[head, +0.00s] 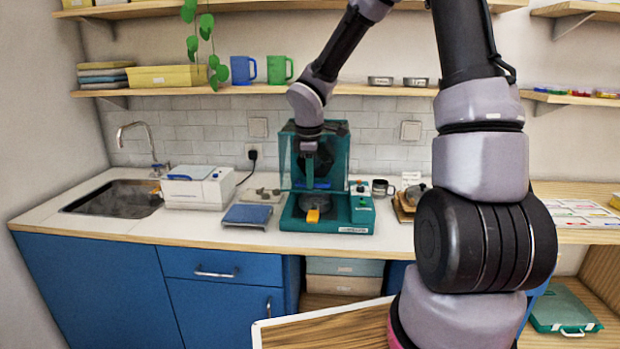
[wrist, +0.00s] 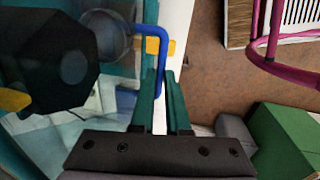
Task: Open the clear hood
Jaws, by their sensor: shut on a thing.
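The clear hood (head: 290,160) is a teal-tinted see-through box on the teal machine (head: 300,224) at the middle of the counter. A dark block shows through it. My gripper (head: 310,180) is in front of the hood, its fingers pointing down. In the wrist view my gripper (wrist: 163,80) is shut on the blue handle (wrist: 152,60), a bent bar that runs between the two teal fingers. The round grey plate and an orange-yellow part (head: 312,215) show at the front of the machine. I cannot tell exactly how far the hood is tilted.
A blue scale-like pad (head: 248,215) and a white device (head: 197,187) stand left of the machine, with the sink (head: 115,198) beyond. A dark mug (head: 381,187) and small items stand at its right. A shelf (head: 180,90) runs above.

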